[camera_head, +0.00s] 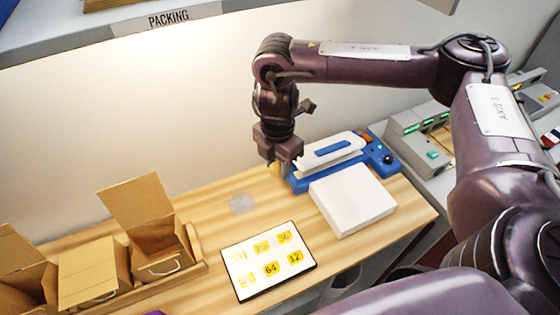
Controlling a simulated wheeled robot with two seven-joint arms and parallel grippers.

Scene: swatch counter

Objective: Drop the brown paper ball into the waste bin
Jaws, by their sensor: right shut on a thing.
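My right arm reaches in from the right, and its gripper (278,166) points down at the back of the wooden counter, just left of the blue-and-white device. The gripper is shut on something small. Only a little brown shows at the fingertips, so I take it to be the brown paper ball, mostly hidden by the fingers. A grey rounded rim (403,272) shows low beyond the counter's front right edge, partly covered by my arm. It may be the waste bin, but I cannot see inside it. My left gripper is out of view.
The wooden counter (200,285) bears open cardboard boxes (140,205) at the left, a board with yellow numbered swatches (268,262), a clear crumpled-looking patch (241,203), a white block (352,199) and a blue-and-white device (388,160). A shelf marked PACKING (168,18) hangs above.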

